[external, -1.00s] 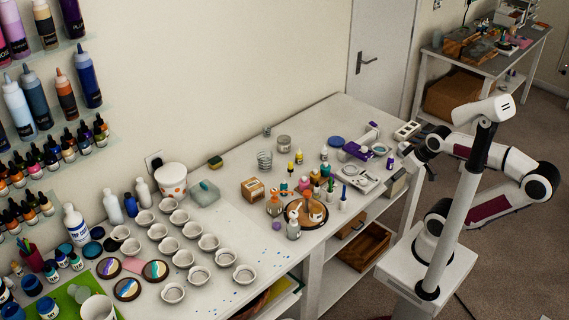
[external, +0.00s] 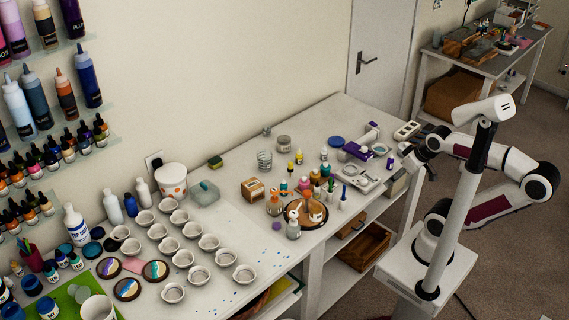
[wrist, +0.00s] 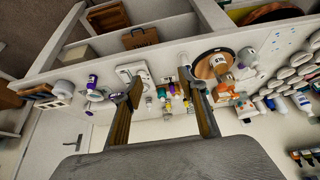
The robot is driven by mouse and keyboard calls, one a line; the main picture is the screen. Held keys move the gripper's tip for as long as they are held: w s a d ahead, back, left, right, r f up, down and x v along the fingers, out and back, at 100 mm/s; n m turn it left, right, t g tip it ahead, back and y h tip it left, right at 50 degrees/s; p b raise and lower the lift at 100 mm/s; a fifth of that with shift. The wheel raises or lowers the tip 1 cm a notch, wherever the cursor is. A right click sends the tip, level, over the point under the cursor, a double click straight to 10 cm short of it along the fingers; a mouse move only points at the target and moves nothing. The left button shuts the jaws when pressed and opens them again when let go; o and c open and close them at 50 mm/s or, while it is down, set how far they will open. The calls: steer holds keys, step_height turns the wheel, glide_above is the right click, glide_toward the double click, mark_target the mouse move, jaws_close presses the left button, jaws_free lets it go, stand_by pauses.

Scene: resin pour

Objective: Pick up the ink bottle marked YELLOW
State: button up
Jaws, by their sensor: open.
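Yellow bottle parts (wrist: 168,105) also show between my fingers in the wrist view. My gripper (external: 424,166) is apart from them, off the bench's right end. In the wrist view my gripper (wrist: 160,88) is open and empty, its two fingers wide apart.
Several other small bottles crowd around, beside a round wooden tray (external: 323,219) with bottles on it. White cups (external: 208,242) fill the left. The bench's back right is fairly clear.

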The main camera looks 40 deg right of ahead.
steer(key=shift+w, duration=0.1)
steer(key=w+d+r+n+t+h, duration=0.1)
steer(key=w+d+r+n+t, duration=0.25)
steer(key=w, duration=0.55)
steer(key=w+d+r+n+h, duration=0.15)
steer(key=w+d+n, duration=0.25)
steer(key=w+n, duration=0.4)
steer(key=w+d+r+n+t+h, duration=0.1)
steer(key=w+d+r+n+t, duration=0.2)
steer(key=w, duration=0.7)
steer(key=w+f+n+t+y, duration=0.1)
steer(key=w+f+n+y, duration=0.15)
steer(key=w+n, duration=0.55)
steer(key=w+f+n+y, duration=0.2)
steer(key=w+n+y, duration=0.1)
steer(key=w+n, duration=0.55)
steer(key=a+f+n+g+y, duration=0.1)
steer(key=a+f+n+y, duration=0.1)
steer(key=f+n, duration=0.3)
steer(key=w+a+f+n+g+y, duration=0.1)
steer(key=a+f+n+y, duration=0.1)
steer(key=f+n, duration=0.4)
steer(key=shift+w+a+f+n+y, duration=0.25)
steer(key=shift+n+y, duration=0.35)
steer(key=shift+y, duration=0.3)
glide_toward(300, 152)
steer(key=shift+x, duration=1.95)
